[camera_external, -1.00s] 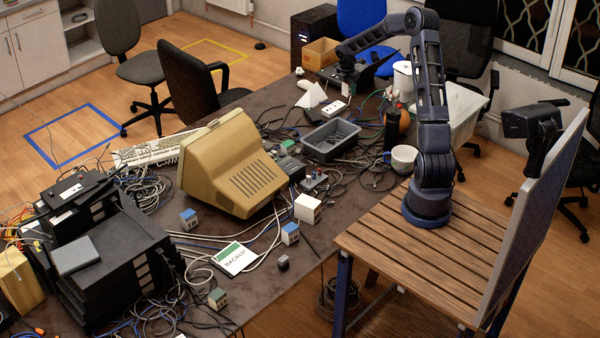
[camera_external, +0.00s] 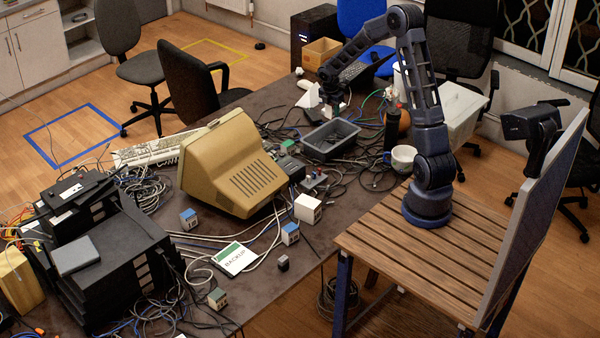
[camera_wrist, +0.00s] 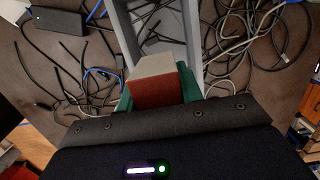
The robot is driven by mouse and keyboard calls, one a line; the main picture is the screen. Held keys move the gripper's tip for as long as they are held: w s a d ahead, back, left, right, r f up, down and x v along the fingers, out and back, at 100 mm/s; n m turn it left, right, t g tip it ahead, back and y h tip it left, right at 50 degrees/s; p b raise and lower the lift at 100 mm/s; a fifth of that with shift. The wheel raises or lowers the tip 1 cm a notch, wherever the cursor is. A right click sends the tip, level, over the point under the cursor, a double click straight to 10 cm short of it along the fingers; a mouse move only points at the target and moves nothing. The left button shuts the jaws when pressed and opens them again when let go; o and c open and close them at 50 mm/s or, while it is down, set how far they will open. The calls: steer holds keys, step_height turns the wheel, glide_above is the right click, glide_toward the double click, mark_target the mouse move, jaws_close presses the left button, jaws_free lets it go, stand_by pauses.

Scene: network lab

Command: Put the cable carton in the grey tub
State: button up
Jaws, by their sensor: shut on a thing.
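The cable carton (camera_wrist: 158,80), a small box with a pale grey face and a red-brown face, is between the green fingers of my gripper (camera_wrist: 155,92) in the wrist view. My gripper is shut on it. My gripper (camera_external: 334,108) hangs above the tub's back edge in the external view. The carton is hard to make out there.
Loose cables surround the tub. A beige monitor (camera_external: 232,165) stands to its left. A black cylinder (camera_external: 391,130) and a white mug (camera_external: 403,157) stand to its right. A white box (camera_external: 308,207) is in front.

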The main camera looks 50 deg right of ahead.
step_height(320, 180, down, 17)
steer(key=shift+r, duration=0.15)
stand_by(0.5)
steer(key=o, duration=1.1)
steer(key=shift+c, duration=0.2)
